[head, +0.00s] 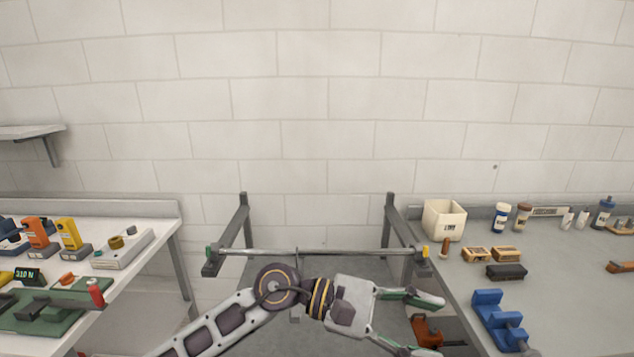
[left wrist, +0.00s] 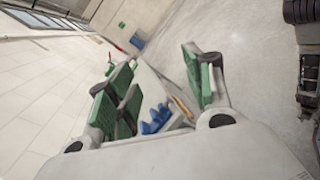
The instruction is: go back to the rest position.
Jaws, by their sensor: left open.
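My left gripper (head: 428,322) reaches in from the bottom left of the head view. Its fingers are spread and point right, with nothing between them. It hangs over the gap between the two benches, close to the left edge of the right bench. In the left wrist view, the open green-padded fingers (left wrist: 165,92) show, with the blue fixture (left wrist: 156,118) beyond them. My right gripper is not in either view.
The right bench (head: 560,290) carries a white bin (head: 444,220), bottles, wooden blocks and a blue fixture (head: 499,318). The left bench (head: 150,235) holds orange and yellow devices. A metal bar (head: 330,252) spans two posts ahead. An orange tool (head: 427,330) lies below my gripper.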

